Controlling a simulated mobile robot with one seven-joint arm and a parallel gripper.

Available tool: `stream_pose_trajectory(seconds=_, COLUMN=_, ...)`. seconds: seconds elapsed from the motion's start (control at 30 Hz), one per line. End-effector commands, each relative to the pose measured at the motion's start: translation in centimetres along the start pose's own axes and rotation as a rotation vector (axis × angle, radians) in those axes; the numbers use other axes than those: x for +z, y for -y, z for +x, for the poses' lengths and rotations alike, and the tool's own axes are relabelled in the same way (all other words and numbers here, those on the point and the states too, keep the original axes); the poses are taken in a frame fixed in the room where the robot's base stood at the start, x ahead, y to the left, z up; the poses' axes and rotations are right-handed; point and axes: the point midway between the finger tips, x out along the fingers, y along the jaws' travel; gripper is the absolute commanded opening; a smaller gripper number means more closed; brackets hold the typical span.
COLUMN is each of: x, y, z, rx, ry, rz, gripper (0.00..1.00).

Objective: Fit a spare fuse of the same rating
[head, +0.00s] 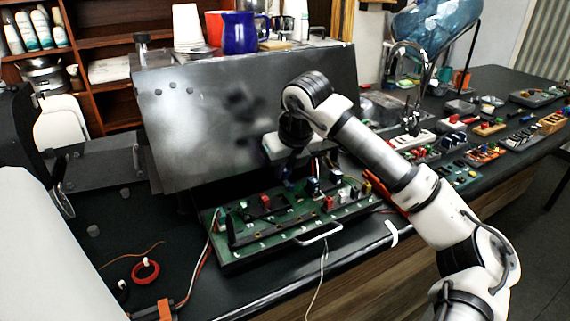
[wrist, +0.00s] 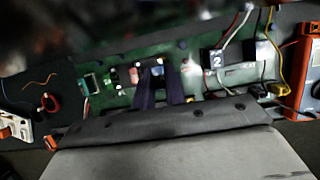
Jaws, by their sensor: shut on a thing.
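The green circuit board (head: 240,247) lies on the pulled-out tray below the brewer's metal front, with several small parts on it. My gripper (head: 289,183) points down over the board's back middle, and its tips are small and dark in the head view. In the wrist view its two dark fingers (wrist: 161,78) reach down to the board, shut on a small part with pale and bluish patches at the tips. I cannot tell whether this part is a fuse or whether it sits in a holder. No fuse rating is readable.
The brewer's metal front (head: 215,115) stands close behind my gripper. A tray handle (head: 319,234) sticks out in front. An orange meter (wrist: 302,75) lies beside the board. Several small part trays (head: 485,154) stand at right. A red ring (head: 145,272) lies at left.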

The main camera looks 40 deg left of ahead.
Motion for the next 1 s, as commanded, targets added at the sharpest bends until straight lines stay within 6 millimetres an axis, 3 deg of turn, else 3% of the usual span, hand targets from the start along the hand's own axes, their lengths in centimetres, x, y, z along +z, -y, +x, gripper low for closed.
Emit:
stream_pose_trajectory(seconds=0.5, x=-2.0, y=0.0, z=4.7, rx=0.002, ry=0.000, rz=-0.001, gripper=0.00)
stream_pose_trajectory(seconds=1.0, x=-1.8, y=0.0, z=4.6, rx=-0.001, ry=0.000, rz=0.000, gripper=0.00)
